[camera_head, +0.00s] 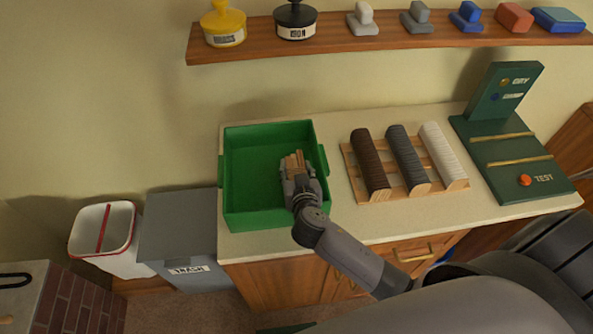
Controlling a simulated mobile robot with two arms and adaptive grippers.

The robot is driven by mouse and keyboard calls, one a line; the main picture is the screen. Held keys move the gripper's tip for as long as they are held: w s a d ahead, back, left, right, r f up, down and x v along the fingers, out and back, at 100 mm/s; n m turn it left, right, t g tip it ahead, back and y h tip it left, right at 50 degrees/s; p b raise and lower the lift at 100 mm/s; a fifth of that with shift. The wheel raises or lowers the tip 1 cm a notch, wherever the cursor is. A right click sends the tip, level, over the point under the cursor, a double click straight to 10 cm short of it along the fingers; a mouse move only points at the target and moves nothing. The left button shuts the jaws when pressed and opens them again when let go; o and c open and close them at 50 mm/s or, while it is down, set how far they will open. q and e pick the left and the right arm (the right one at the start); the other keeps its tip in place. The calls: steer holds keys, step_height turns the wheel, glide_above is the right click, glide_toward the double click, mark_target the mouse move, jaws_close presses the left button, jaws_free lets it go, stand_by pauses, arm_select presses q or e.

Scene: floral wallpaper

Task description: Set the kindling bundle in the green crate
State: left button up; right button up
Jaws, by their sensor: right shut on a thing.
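The green crate (243,213) stands on the left end of the counter, open at the top. My right gripper (298,178) is over the right part of the crate, shut on the kindling bundle (295,160), a small bunch of light brown sticks. The fingers hide the bundle's lower part. I cannot tell whether the bundle touches the crate floor. The rest of the crate looks empty. My left gripper is not in view.
A wooden rack (392,191) with dark and pale ridged rolls stands right of the crate. A green test stand (510,160) is further right. A shelf (400,42) with several items hangs above. A grey trash bin (180,228) and a white bin (122,259) stand left.

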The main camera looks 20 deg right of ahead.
steer(key=o, duration=1.3)
steer(key=shift+s+a+f, duration=0.15)
steer(key=shift+s+f, duration=0.2)
steer(key=shift+f, duration=0.45)
steer(key=shift+r+p, duration=0.4)
steer(key=shift+p, duration=0.05)
steer(key=shift+w+r+p, duration=0.1)
steer(key=shift+r+p, duration=0.3)
steer(key=shift+p, duration=0.1)
steer(key=shift+s+a+f+b, duration=0.15)
steer(key=shift+s+a+b, duration=0.1)
steer(key=shift+s+b, duration=0.4)
steer(key=b+v, duration=0.1)
steer(key=v, duration=0.4)
steer(key=r+b+v, duration=0.1)
steer(key=v, duration=0.4)
steer(key=shift+d+r, duration=0.15)
steer(key=shift+r, duration=0.05)
